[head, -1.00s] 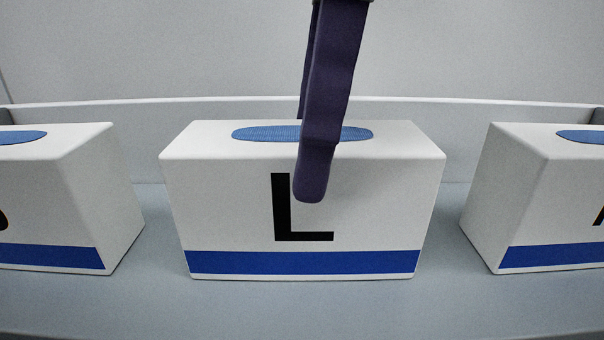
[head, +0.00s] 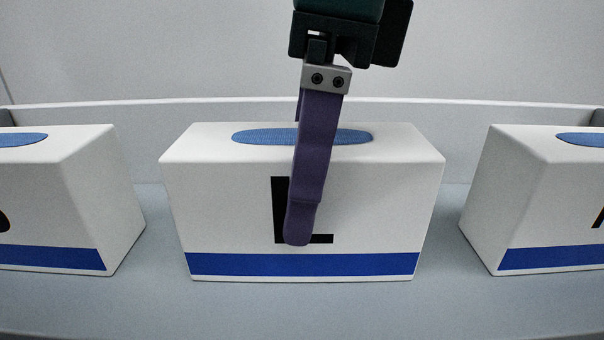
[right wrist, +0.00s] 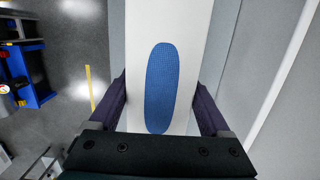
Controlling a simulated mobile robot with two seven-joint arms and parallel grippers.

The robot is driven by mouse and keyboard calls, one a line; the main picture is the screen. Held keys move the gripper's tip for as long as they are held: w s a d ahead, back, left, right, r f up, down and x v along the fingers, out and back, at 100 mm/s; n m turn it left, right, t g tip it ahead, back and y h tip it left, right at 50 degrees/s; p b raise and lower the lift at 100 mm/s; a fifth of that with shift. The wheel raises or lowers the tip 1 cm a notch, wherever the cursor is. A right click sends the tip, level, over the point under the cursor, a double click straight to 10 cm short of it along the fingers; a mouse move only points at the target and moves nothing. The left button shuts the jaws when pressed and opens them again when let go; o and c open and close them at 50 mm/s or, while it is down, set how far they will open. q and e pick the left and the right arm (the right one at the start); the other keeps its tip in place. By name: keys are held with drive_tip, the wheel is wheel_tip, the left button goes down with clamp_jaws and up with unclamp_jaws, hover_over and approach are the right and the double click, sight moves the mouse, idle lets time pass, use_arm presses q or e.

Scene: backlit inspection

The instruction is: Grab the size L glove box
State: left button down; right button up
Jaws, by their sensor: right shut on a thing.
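The size L glove box (head: 380,200) stands upright on the shelf in the middle of the head view, white with a black L, a blue stripe and a blue oval opening on top. My right gripper (head: 298,180) reaches down from above, one finger against the front face over the L and the other mostly hidden behind the box. In the right wrist view the box (right wrist: 190,25) lies between the two purple fingers, and the right gripper (right wrist: 160,105) is shut on it across its narrow side. My left gripper is not in view.
A similar white box (head: 110,190) stands to the left and another (head: 535,200) to the right, both cut by the frame, with gaps between. The grey shelf (head: 300,310) is bare in front. A low ledge (head: 480,103) runs behind.

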drive_tip(key=c, duration=0.6)
drive_tip(key=shift+r, duration=0.15)
